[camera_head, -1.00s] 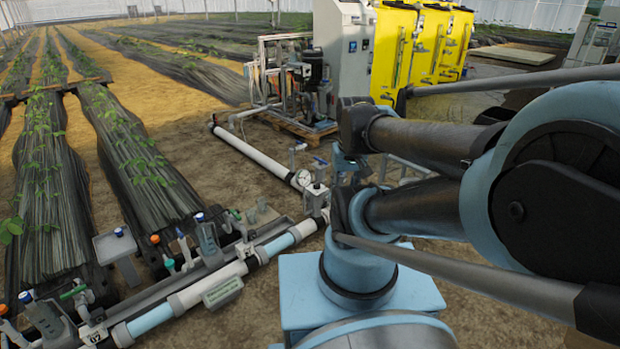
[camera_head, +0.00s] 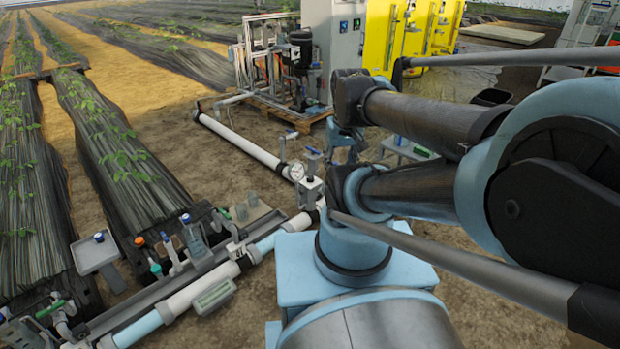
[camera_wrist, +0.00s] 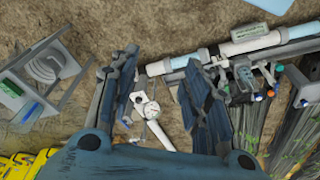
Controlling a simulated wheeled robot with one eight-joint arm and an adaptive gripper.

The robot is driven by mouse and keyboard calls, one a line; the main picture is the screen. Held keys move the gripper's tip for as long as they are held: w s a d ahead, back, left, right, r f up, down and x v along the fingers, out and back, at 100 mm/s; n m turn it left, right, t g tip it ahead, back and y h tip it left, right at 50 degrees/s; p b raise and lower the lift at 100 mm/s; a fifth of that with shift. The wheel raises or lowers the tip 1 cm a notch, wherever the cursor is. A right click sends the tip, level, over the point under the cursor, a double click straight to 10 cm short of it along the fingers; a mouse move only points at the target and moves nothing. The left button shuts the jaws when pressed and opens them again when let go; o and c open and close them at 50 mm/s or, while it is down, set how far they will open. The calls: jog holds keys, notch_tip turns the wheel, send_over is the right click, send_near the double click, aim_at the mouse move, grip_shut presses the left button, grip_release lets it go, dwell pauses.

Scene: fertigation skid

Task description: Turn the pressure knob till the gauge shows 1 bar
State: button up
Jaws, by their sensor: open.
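A small round white-faced pressure gauge (camera_head: 297,172) sits on the white pipe fitting just left of my arm in the head view. It also shows between my fingers in the wrist view (camera_wrist: 152,110). Its reading is too small to tell. A grey block (camera_head: 311,192) with a blue handle (camera_head: 312,151) stands beside the gauge. I cannot tell which part is the pressure knob. My gripper (camera_wrist: 160,58) is open and empty, its two dark blue fingers spread above the pipe junction. In the head view my arm hides most of the gripper.
A white pipe (camera_head: 240,140) runs back to a pump skid (camera_head: 280,70). A valve manifold pipe (camera_head: 190,295) with coloured caps lies at the front left. A grey cabinet (camera_head: 335,35) and yellow cabinets (camera_head: 390,40) stand behind. Bare soil lies right of the junction.

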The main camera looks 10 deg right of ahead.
jog(key=w+r+n, duration=0.2)
jog(key=w+r, duration=0.2)
jog(key=w, duration=0.3)
jog(key=n+g, duration=0.3)
jog(key=n, duration=0.7)
send_over(310, 177)
jog(key=w, duration=0.1)
notch_tip(310, 177, down, 30)
jog(key=f, duration=1.7)
jog(key=shift+s+f, duration=0.25)
jog(key=shift+s, duration=0.1)
